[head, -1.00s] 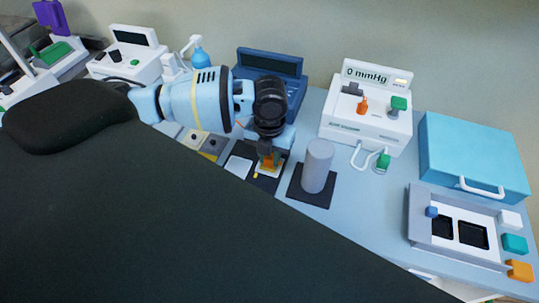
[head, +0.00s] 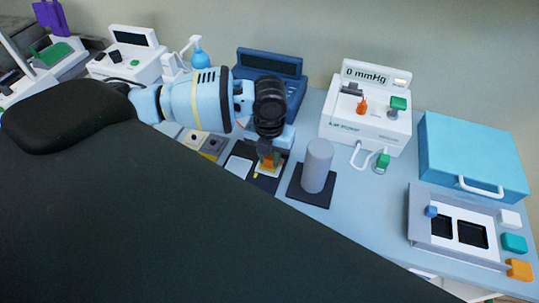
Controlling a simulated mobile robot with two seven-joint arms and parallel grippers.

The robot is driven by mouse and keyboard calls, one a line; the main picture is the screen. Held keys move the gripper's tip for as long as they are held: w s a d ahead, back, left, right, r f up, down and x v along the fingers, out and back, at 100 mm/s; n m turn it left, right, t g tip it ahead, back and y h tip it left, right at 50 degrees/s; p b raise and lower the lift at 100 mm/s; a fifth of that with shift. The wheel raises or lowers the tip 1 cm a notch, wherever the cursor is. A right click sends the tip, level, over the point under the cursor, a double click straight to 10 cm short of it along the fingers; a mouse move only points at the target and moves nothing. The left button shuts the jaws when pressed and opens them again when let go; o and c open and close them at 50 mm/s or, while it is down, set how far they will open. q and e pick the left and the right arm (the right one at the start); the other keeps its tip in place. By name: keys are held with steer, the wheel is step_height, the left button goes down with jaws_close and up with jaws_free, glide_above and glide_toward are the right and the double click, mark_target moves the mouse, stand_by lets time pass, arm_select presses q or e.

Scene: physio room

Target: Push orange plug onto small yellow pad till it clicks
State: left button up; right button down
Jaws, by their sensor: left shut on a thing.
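My left gripper (head: 268,150) points down in the middle of the head view, shut on the orange plug (head: 270,160). The plug is partly hidden by the fingers. Right under it is a small pad (head: 262,172) with a pale face and a yellow edge, lying on a dark base. The plug's lower end looks at or just above the pad; I cannot tell whether they touch. My right gripper is not in view.
A grey cylinder (head: 318,165) on a dark plate stands just right of the gripper. Behind are a dark blue device (head: 270,62) and a white device (head: 365,120) reading 0 mmHg. A blue case (head: 470,150) and a grey tray (head: 418,215) are at right. My dark arm covers the lower left.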

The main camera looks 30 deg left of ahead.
arm_select(q)
steer(key=o, duration=0.8)
steer(key=shift+o, duration=0.2)
steer(key=shift+r+p, duration=0.4)
steer(key=shift+r, duration=3.1)
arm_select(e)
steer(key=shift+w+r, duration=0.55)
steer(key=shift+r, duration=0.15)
